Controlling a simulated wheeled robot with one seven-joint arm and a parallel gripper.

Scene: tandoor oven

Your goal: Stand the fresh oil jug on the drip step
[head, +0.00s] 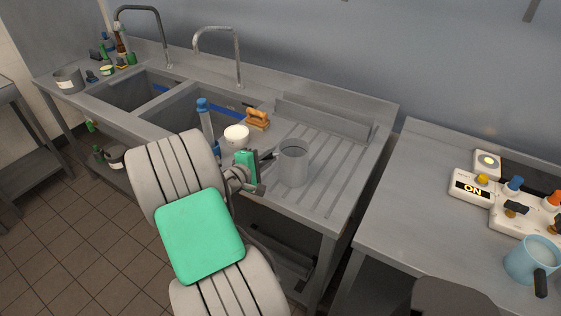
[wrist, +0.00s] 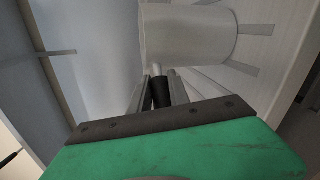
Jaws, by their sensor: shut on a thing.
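A grey cylindrical jug (head: 293,165) is upright over the ribbed drainboard (head: 335,190), right of the sinks. I cannot tell whether its base touches the board. My gripper (head: 268,157) reaches it from the left and is shut on its handle. In the wrist view the dark handle (wrist: 161,92) is between the fingers, and the pale jug body (wrist: 190,35) is just beyond. A low raised grey ledge (head: 322,119) runs along the back of the drainboard, behind the jug; it may be the drip step. No label shows on the jug.
A wooden-handled brush (head: 257,119), a white tub (head: 236,137) and a blue-capped bottle (head: 204,112) stand left of the jug. A tap (head: 238,60) rises behind the sink. The right counter holds switch boxes (head: 472,188) and a blue jug (head: 533,260). The drainboard's right part is clear.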

